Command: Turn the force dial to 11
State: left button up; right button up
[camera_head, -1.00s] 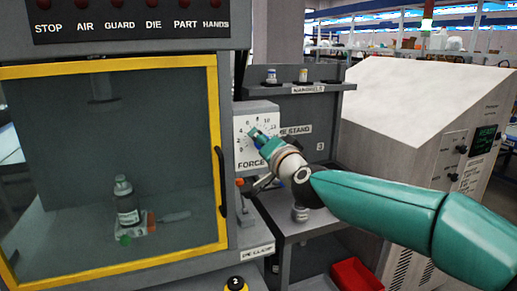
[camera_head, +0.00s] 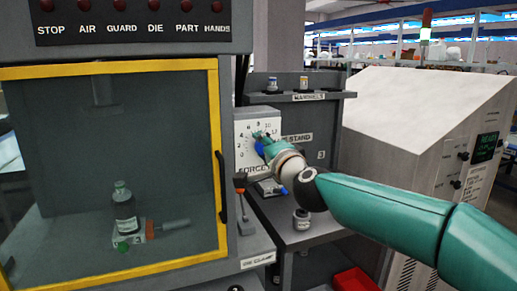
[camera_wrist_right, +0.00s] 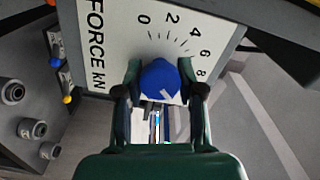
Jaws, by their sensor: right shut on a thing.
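The force dial is a blue knob (camera_wrist_right: 160,80) on a white plate (camera_wrist_right: 105,40) marked FORCE kN; in the head view the plate (camera_head: 243,155) is on the machine's right side. My right gripper (camera_wrist_right: 160,78) has a finger on each side of the knob and is shut on it. The knob's white mark points to the lower right in the wrist view, past the visible 8. The numbers beyond 8 are hidden there by the finger, so I cannot tell the exact reading. My left gripper is not in view.
A yellow-framed guard window (camera_head: 213,150) with a black handle stands left of the dial; a bottle (camera_head: 124,207) is behind it. A grey stand (camera_head: 320,140) is behind my right arm. A sloped grey cabinet (camera_head: 400,110) is at right, a red bin (camera_head: 357,281) below.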

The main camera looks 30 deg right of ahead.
jog(key=shift+d+r, duration=0.15)
jog(key=o, duration=1.1)
jog(key=shift+o, duration=0.2)
jog(key=v, duration=1.2)
